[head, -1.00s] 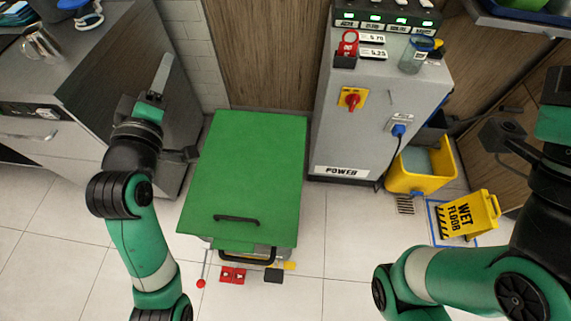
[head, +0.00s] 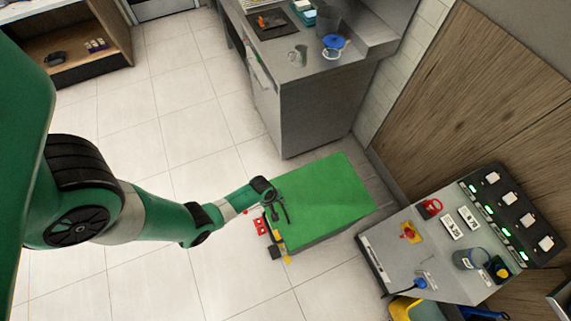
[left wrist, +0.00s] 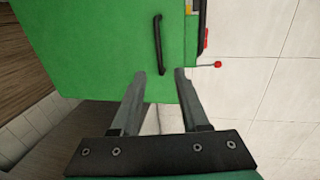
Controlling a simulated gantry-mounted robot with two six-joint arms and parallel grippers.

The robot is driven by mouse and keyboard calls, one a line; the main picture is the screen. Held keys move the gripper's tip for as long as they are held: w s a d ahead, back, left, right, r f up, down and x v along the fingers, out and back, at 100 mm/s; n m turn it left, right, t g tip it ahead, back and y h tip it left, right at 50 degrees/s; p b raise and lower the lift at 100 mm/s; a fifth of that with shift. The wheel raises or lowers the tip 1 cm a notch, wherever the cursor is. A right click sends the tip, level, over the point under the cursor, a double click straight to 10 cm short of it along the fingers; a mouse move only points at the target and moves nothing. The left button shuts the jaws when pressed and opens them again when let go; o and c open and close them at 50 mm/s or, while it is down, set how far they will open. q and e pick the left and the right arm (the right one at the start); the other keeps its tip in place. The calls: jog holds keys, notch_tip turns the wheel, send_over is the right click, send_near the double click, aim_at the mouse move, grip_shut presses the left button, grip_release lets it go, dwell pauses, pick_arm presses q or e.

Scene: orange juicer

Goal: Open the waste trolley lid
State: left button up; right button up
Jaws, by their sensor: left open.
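The waste trolley's flat green lid (head: 325,197) is closed in the head view, and it also fills the upper left of the left wrist view (left wrist: 90,45). Its black bar handle (left wrist: 158,45) lies near the edge by the red pedals. My left gripper (head: 272,198) is at the handle end of the lid in the head view. In the left wrist view, its two grey fingers (left wrist: 160,85) are apart and point at the handle's near end, with nothing gripped. Whether they touch the lid is unclear. My right gripper is out of view.
Red (head: 260,226) and black pedals stick out at the trolley's front. A grey counter (head: 325,105) stands behind it. The grey power cabinet (head: 400,255) stands to its right, with a yellow bucket (head: 420,310) at the bottom edge. Tiled floor on the left is clear.

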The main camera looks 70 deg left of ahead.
aim_at(283, 208)
pick_arm(q)
jog(key=f+b, duration=0.3)
jog(key=f, duration=0.1)
jog(key=w+f+b, duration=0.1)
jog(key=f+b, duration=0.2)
jog(key=b, duration=0.1)
jog(key=w+f+b, duration=0.1)
jog(key=f+b, duration=0.2)
jog(key=f, duration=0.1)
jog(key=shift+w+a+f, duration=0.15)
jog(key=shift+w+f, duration=0.1)
jog(key=shift+f, duration=0.05)
jog(key=shift+c, duration=0.3)
grip_shut()
dwell(0.5)
